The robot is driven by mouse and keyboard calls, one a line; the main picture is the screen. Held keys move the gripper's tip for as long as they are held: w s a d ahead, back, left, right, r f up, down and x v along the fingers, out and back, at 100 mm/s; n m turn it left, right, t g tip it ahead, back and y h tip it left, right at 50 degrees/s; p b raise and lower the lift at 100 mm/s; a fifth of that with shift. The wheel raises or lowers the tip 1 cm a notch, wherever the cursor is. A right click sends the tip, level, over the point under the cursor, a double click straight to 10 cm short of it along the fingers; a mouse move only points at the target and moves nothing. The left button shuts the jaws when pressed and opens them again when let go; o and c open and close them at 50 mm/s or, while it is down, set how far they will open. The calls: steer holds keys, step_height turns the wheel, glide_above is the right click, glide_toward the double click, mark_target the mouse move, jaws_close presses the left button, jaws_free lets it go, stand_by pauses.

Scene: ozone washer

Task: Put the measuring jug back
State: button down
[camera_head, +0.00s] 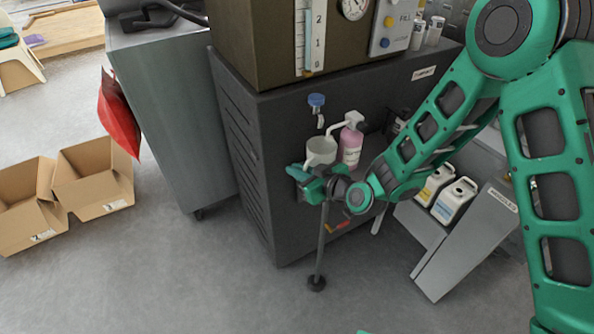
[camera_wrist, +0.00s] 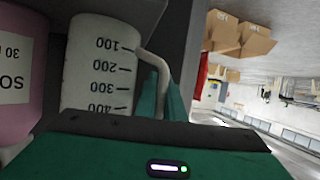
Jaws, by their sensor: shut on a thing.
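The measuring jug (camera_head: 321,151) is a white, translucent cup with a pale handle. In the wrist view the jug (camera_wrist: 98,65) appears upside down, with black graduations from 100 to 400. My gripper (camera_head: 313,180) is at the jug's near side, in front of the dark cabinet. In the wrist view its green fingers (camera_wrist: 162,100) are closed around the jug's handle (camera_wrist: 156,62). The jug looks about upright, below the blue-handled tap (camera_head: 317,103). Whether its base touches a support is hidden behind my gripper.
A pink pump bottle (camera_head: 351,145) stands close to the jug's right. The dark cabinet (camera_head: 290,160) carries a brown tank (camera_head: 265,40) with a level scale and gauge. White canisters (camera_head: 454,200) sit in an open drawer at right. Open cardboard boxes (camera_head: 95,178) lie at left; floor in front is mostly clear.

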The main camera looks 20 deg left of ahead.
steer(key=shift+a, duration=0.1)
steer(key=c, duration=1.9)
jaws_free()
steer(key=shift+s+f, duration=0.1)
steer(key=shift+o, duration=0.2)
steer(key=v, duration=1.2)
